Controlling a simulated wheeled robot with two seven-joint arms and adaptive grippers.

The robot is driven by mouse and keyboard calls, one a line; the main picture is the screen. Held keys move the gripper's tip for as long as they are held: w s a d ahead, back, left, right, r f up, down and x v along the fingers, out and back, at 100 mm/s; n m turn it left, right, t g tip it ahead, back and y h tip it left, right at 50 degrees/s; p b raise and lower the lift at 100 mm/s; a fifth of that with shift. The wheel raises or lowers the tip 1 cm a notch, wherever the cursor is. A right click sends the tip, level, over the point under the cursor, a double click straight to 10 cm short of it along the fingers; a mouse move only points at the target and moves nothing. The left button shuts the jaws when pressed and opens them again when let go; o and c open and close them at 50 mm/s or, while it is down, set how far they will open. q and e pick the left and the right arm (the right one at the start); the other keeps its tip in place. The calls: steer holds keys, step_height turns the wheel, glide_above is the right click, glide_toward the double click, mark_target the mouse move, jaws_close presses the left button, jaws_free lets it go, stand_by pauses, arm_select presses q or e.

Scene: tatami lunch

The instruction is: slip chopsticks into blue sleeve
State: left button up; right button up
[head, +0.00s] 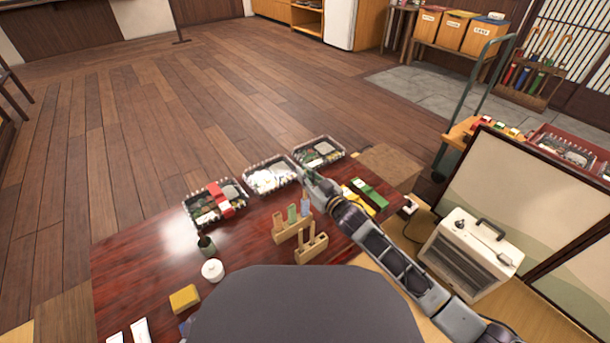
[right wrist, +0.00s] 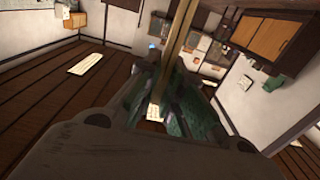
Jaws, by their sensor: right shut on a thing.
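My right gripper (head: 312,180) is above the far side of the red lacquered table, near the middle bento box. In the right wrist view its green fingers are shut on the wooden chopsticks (right wrist: 167,50), which stick out past the fingertips. In the head view the chopsticks are too small to make out. The blue sleeve (head: 305,206) stands upright at the right end of a wooden holder, beside a green sleeve (head: 292,212) and an orange-pink sleeve (head: 278,220). The gripper is beyond this holder and apart from the sleeves. My left gripper is not in view.
A second wooden holder (head: 312,249) stands close in front. Three bento boxes line the far edge, including the left one (head: 214,204). Green (head: 370,192) and yellow packets lie at right. A dark cup (head: 206,246), white lidded pot (head: 212,270) and yellow block (head: 184,298) are at left.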

steer(key=shift+f, duration=0.6)
stand_by(0.4)
steer(key=o, duration=0.7)
steer(key=shift+o, duration=0.3)
steer(key=o, duration=0.5)
steer(key=shift+c, duration=0.2)
steer(key=shift+s+d, duration=0.1)
steer(key=shift+s, duration=0.05)
steer(key=v, duration=1.1)
steer(key=shift+s+d, duration=0.15)
steer(key=shift+s, duration=0.15)
